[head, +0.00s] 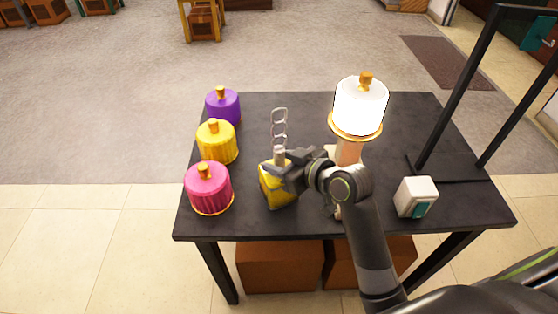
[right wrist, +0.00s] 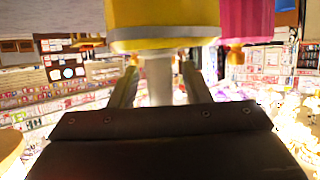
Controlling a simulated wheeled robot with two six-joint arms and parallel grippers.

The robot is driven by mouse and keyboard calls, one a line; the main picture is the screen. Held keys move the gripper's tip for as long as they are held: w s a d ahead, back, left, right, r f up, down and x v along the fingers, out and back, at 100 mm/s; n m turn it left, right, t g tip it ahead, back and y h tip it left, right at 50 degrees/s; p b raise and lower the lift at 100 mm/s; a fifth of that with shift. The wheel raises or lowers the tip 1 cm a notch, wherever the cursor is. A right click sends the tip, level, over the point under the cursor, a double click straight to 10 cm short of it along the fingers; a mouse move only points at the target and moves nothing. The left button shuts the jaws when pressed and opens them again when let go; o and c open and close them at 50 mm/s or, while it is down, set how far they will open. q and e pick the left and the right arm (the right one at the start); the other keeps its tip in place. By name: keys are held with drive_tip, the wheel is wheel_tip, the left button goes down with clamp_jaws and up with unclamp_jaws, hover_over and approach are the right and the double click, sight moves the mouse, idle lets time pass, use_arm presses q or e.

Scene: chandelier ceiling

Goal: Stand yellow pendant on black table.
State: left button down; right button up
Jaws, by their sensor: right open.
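The yellow pendant (head: 275,190) has a pale neck and a chain of links rising above it. It appears to rest on the black table (head: 308,217), left of the table's middle, leaning slightly in the picture; contact beneath it is hard to judge. My right gripper (head: 284,172) is at its neck, partly covering it. In the right wrist view, which looks upside down, the pendant's yellow body (right wrist: 165,27) and pale stem (right wrist: 158,82) show, with the stem between the two open fingers (right wrist: 157,85). My left gripper is out of view.
Purple (head: 223,108), yellow (head: 217,143) and pink (head: 208,188) shades with gold knobs stand along the table's left side. A lit white shade (head: 358,107) stands behind my right arm. A small pale box (head: 416,197) and a black frame (head: 455,100) are at right.

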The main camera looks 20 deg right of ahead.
drive_tip(key=v, duration=1.1)
drive_tip(key=shift+s+d+p, duration=0.25)
drive_tip(key=shift+s+p, duration=0.05)
drive_tip(key=shift+p, duration=0.05)
